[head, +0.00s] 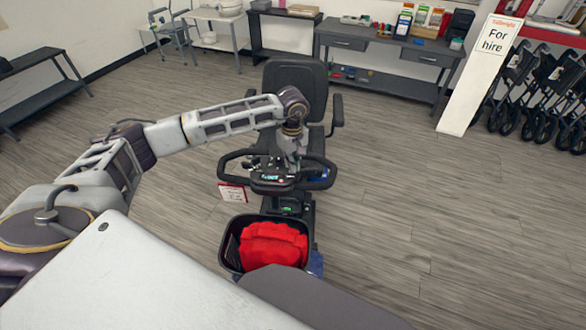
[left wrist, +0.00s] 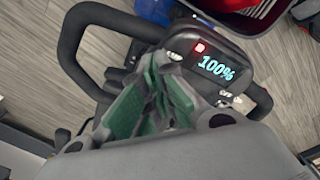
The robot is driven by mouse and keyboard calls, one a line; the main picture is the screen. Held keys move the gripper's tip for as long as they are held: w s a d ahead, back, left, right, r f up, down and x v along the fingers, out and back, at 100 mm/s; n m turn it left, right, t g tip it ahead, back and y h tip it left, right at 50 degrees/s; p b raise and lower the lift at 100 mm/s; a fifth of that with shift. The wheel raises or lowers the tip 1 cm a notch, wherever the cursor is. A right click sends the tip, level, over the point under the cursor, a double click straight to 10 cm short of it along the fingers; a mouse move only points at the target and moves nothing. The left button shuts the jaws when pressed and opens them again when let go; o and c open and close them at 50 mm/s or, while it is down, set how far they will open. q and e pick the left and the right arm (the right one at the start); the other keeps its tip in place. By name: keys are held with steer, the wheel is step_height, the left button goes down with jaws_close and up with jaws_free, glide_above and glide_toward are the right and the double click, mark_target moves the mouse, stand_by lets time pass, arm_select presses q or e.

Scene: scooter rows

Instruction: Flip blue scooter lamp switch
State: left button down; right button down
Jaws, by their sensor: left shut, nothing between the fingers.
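The scooter (head: 309,80) stands ahead with its dark seat facing me and small blue body parts low at the front. Its tiller console (head: 272,180) has loop handlebars and a lit display. In the left wrist view the display (left wrist: 217,69) reads 100%, with a red lit spot (left wrist: 199,47) beside it and small pale controls around it. I cannot tell which control is the lamp switch. My left gripper (head: 288,164) is over the console. In the left wrist view its green-padded fingers (left wrist: 163,75) are shut and empty, close beside the display; contact is unclear. My right gripper is out of view.
A dark basket (head: 226,262) with a red bag (head: 272,244) hangs at the scooter's front. A price tag (head: 232,193) is beside the tiller. A workbench (head: 385,45), a "For hire" sign (head: 480,75) and folded walkers (head: 540,95) stand behind. Floor at right is clear.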

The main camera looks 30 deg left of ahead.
arm_select(q)
steer(key=shift+f+b, duration=0.8)
steer(key=shift+f, duration=0.25)
stand_by(1.2)
steer(key=shift+r+p, duration=1.45)
steer(key=shift+r, duration=2.1)
